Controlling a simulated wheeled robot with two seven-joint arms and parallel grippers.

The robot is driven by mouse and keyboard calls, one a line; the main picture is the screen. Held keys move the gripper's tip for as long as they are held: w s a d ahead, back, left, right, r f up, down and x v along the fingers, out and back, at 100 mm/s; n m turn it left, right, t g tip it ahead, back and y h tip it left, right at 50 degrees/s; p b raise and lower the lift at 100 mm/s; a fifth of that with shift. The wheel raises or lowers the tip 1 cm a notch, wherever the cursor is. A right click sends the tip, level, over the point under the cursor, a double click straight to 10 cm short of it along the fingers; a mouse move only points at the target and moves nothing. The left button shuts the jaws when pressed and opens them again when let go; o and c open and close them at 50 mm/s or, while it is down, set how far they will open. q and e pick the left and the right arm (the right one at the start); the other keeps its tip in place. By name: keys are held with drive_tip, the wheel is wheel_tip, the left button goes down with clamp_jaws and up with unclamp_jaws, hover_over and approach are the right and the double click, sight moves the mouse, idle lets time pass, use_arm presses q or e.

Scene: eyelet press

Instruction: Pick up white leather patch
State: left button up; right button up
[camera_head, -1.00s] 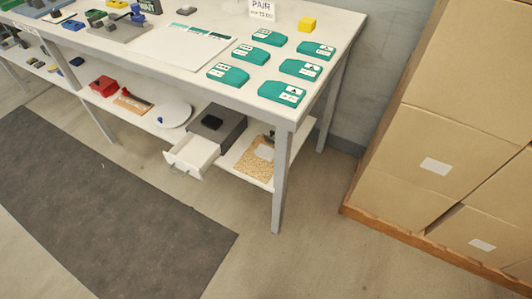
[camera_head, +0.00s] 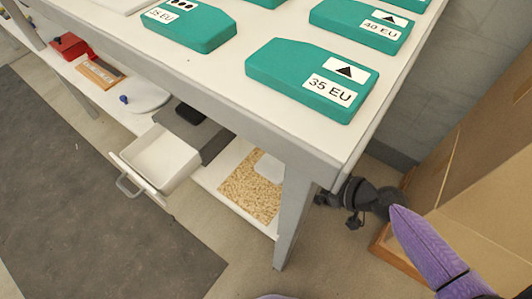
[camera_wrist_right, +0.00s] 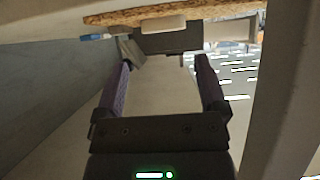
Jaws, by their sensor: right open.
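The white patch (camera_head: 269,167) lies flat on a tan speckled board (camera_head: 246,190) on the lower shelf, at the right end of the bench, partly hidden by the table leg. In the right wrist view the pale patch (camera_wrist_right: 163,24) shows against the edge of the speckled board (camera_wrist_right: 195,13), near the top of the picture. My right gripper (camera_wrist_right: 163,62) is open and empty, its fingers apart and pointing toward the shelf, short of the patch. In the head view my right arm reaches in beside the table leg; its fingertips are not clear there. My left gripper is not in view.
The table leg (camera_head: 294,215) stands between my right arm and the shelf. A grey unit (camera_head: 190,128) with an open white drawer (camera_head: 158,160) is left of the board. Cardboard boxes (camera_head: 490,190) stand at the right. Teal blocks (camera_head: 312,78) lie on the tabletop above.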

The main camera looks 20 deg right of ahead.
sight(275, 169)
drive_tip(key=b+x, duration=0.1)
drive_tip(key=x, duration=0.5)
drive_tip(key=r+b+x, duration=0.1)
drive_tip(key=x, duration=0.2)
drive_tip(key=shift+w+a+f+b, duration=0.15)
drive_tip(key=shift+w+a+b, duration=0.15)
drive_tip(key=shift+a, duration=0.2)
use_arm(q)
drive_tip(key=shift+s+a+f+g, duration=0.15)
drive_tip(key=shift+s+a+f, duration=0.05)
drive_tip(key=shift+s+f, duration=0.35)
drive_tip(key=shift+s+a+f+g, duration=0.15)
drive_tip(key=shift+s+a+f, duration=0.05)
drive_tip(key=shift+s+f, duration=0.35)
use_arm(e)
drive_tip(key=c, duration=0.4)
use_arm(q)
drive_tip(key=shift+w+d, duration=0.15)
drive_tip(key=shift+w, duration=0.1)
use_arm(e)
drive_tip(key=c, duration=0.5)
